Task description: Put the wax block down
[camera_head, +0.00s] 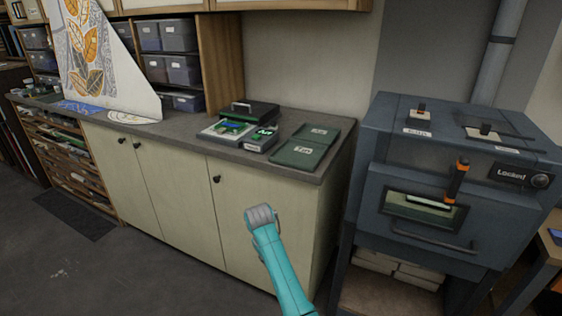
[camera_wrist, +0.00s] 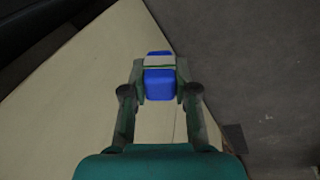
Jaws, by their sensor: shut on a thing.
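In the wrist view my gripper (camera_wrist: 160,75) is shut on a blue block (camera_wrist: 158,88) with a pale band across it, which I take for the wax block. One finger is on each side of it. The block is held in the air, with the cream cabinet front and the dark floor behind it. In the head view my teal arm rises in front of the cabinet doors, below the counter top. The jaws and the block are hidden there.
A leaf-patterned panel (camera_head: 90,60) stands left. A blue-grey kiln (camera_head: 400,160) stands right.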

